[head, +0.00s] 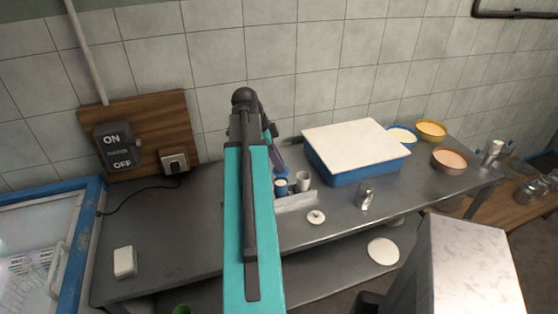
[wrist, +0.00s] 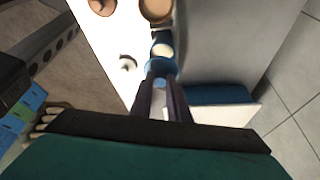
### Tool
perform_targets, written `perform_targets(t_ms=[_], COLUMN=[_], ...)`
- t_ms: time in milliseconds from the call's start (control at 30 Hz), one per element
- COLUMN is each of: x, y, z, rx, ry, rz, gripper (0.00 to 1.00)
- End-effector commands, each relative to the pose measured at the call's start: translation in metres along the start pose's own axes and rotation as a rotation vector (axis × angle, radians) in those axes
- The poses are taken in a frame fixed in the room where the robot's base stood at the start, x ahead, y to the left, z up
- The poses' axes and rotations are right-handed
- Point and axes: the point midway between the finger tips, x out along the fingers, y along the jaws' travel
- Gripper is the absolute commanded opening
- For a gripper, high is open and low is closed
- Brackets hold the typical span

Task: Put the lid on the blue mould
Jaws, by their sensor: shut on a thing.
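The blue mould (head: 281,187) is a small blue cup with pale contents, standing on the metal table beside a white cup (head: 303,180). In the wrist view the blue mould (wrist: 162,49) shows just beyond my fingertips. My gripper (wrist: 160,80) is shut on a small blue round thing, which seems to be the lid (wrist: 160,64). The lid is close to the mould, and I cannot tell whether they touch. In the head view my arm hides most of my gripper (head: 279,160).
A large blue tub with a white board on top (head: 355,150) stands right of the mould. A white disc with a knob (head: 316,216) and a metal jar (head: 364,195) are in front. Round moulds (head: 449,159) stand at the table's right. The tiled wall is close behind.

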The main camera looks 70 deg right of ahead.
Motion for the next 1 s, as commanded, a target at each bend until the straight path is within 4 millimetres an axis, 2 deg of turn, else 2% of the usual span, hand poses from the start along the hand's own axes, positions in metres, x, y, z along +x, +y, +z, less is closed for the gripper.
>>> perform_targets(t_ms=[400,1000], x=[0.026,0.031], y=[0.000,0.000], z=[0.010,0.011], rx=[0.001,0.002], ry=[0.000,0.000], rz=[0.000,0.001], gripper=[0.00,0.00])
